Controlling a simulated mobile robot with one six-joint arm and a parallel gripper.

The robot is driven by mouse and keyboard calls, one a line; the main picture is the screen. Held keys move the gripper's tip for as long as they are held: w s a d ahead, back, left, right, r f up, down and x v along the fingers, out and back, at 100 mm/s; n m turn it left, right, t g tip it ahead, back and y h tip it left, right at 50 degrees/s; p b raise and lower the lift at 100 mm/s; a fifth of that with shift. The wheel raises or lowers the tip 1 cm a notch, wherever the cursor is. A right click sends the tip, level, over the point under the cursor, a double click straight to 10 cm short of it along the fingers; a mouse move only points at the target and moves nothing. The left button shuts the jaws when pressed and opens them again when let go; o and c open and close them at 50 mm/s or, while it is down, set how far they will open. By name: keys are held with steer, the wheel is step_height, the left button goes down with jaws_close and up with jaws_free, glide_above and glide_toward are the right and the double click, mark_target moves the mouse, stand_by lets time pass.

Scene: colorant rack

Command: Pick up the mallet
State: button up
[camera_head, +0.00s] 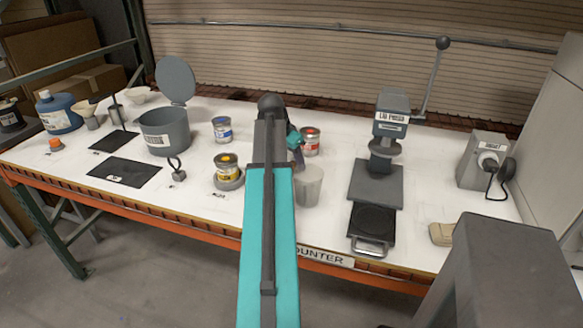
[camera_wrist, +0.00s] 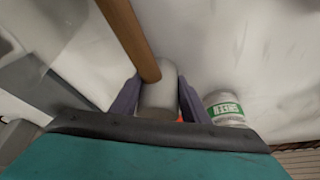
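The mallet shows in the wrist view, with a pale grey cylindrical head (camera_wrist: 159,92) and a brown wooden handle (camera_wrist: 128,38) running up and left out of the picture. My gripper (camera_wrist: 159,82) has its two purple fingers apart, one on each side of the head. The fingers look open, with the head between or just beyond their tips; contact is not clear. In the head view my gripper (camera_head: 295,140) is mostly hidden behind my teal arm, and I cannot make out the mallet there.
A green-labelled can (camera_wrist: 224,108) stands close to the right finger. On the white counter are a red-labelled can (camera_head: 311,142), a blue-labelled can (camera_head: 222,131), a yellow-labelled can (camera_head: 227,166), a plain grey cup (camera_head: 308,186) and a lid press (camera_head: 388,125).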

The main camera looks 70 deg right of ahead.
steer(key=c, duration=0.3)
steer(key=shift+c, duration=0.2)
steer(key=shift+r, duration=0.1)
steer(key=shift+r+b, duration=0.75)
steer(key=shift+r, duration=4.2)
